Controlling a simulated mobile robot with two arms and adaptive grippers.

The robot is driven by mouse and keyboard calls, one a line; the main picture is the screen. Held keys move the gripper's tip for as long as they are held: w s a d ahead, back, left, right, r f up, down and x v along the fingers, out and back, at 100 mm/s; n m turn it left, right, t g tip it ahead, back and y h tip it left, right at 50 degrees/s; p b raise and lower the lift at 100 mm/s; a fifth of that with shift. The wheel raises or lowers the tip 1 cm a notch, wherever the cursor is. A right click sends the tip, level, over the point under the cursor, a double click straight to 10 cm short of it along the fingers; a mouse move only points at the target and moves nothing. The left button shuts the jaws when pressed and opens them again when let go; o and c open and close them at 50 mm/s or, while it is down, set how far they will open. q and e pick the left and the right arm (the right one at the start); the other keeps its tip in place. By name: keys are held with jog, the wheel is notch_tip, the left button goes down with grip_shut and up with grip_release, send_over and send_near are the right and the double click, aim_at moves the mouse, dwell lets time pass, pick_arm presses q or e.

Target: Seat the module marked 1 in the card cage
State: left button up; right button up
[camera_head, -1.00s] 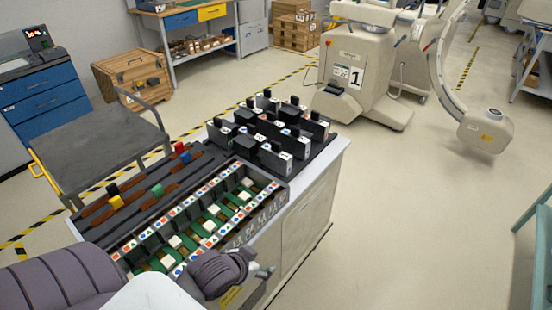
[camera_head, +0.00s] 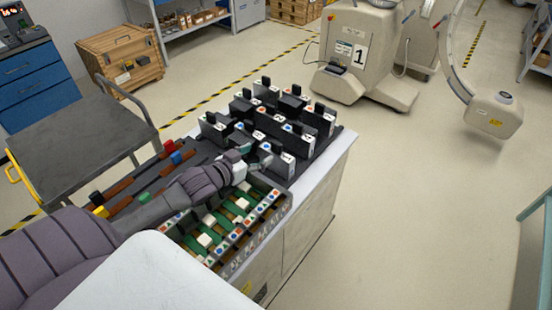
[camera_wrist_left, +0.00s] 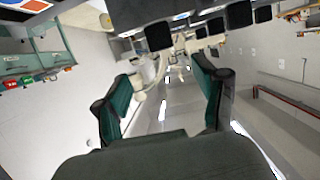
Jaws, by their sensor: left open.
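The card cage (camera_head: 262,232) is a long grey box with green boards, white blocks and rows of coloured marks, on the near part of the cart. Behind it, several dark modules with black handles and white end labels stand in a dark tray (camera_head: 325,150). I cannot read their labels surely enough to tell which is marked 1. My left gripper (camera_head: 258,157) is above the border between cage and tray, by the nearest modules. In the left wrist view its green-padded fingers (camera_wrist_left: 160,72) are apart with nothing between them. My left arm hides part of the cage. My right gripper is out of view.
A grey trolley (camera_head: 80,145) stands at the left. A beige machine bearing a large 1 (camera_head: 360,55) stands behind. The floor right of the cart (camera_head: 420,210) is clear.

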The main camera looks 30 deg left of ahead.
aim_at(275, 145)
pick_arm(q)
jog(key=p+x, duration=0.1)
jog(key=x, duration=0.5)
jog(key=shift+w, duration=0.35)
jog(key=x, duration=0.3)
jog(key=shift+w+a+f+p, duration=0.15)
jog(key=shift+a+f+p, duration=0.05)
jog(key=shift+f+p, duration=0.1)
jog(key=shift+w+f, duration=0.15)
jog(key=shift+w, duration=0.1)
jog(key=shift+d, duration=0.1)
jog(key=c, duration=1.3)
grip_shut()
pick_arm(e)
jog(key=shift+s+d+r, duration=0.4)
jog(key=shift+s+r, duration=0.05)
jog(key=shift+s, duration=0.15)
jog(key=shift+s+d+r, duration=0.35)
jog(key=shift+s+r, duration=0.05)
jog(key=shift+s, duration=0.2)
